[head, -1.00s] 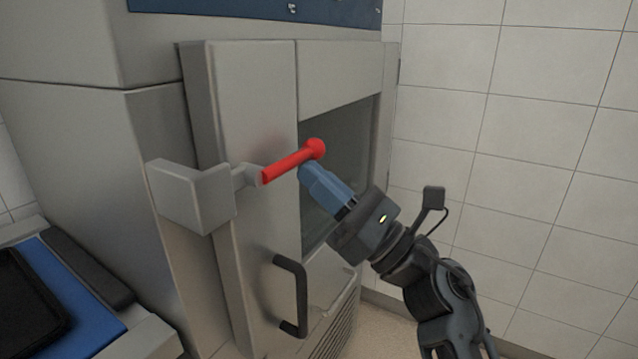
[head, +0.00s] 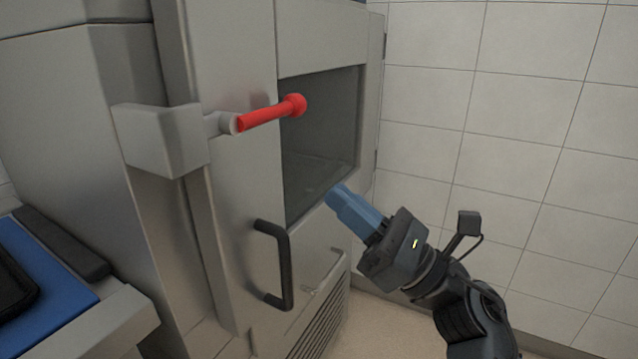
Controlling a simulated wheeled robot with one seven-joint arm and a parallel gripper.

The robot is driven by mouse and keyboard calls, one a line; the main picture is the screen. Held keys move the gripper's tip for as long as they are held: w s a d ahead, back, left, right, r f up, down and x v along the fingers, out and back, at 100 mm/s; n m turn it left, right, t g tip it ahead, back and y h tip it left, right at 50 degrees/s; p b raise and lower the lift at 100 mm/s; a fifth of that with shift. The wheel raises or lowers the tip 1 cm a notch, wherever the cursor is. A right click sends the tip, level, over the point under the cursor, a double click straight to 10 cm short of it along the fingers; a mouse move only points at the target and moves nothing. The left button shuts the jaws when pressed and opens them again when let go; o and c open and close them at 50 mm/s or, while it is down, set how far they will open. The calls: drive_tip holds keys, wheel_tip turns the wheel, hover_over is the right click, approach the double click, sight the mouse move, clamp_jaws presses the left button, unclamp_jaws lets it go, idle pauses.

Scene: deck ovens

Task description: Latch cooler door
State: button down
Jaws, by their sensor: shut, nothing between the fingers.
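The cooler door (head: 236,60) is a grey metal panel with a dark glass window (head: 325,125). A gap shows along its left edge beside the cooler body, though I cannot tell how far it stands open. The latch has a grey block (head: 160,140) at the door's left edge and a red lever (head: 268,113) with a round knob, pointing right and slightly up. A black pull handle (head: 285,262) is lower on the door. My gripper (head: 338,194), with blue fingers, is shut and empty, below and right of the red lever and apart from it, in front of the window's lower part.
A counter at the lower left holds a blue mat (head: 50,290) with black items on it. A tiled wall (head: 540,130) stands at the right. A vent grille (head: 322,325) is low on the cooler. Open floor (head: 375,325) shows below my arm.

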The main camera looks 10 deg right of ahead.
drive_tip(key=shift+v, duration=1.45)
drive_tip(key=shift+s, duration=0.1)
drive_tip(key=s+d+f+n+h+p, duration=0.2)
drive_tip(key=s+n+h, duration=0.4)
drive_tip(key=s, duration=0.6)
drive_tip(key=s+d+f+n+h+p, duration=0.3)
drive_tip(key=s+n+h, duration=0.4)
drive_tip(key=s+n, duration=0.3)
drive_tip(key=s+d+f+n+h+p, duration=0.2)
drive_tip(key=s+d+n+h+p, duration=0.2)
drive_tip(key=s, duration=1.2)
drive_tip(key=n+h, duration=0.3)
drive_tip(key=n, duration=0.1)
drive_tip(key=shift+d+f, duration=0.35)
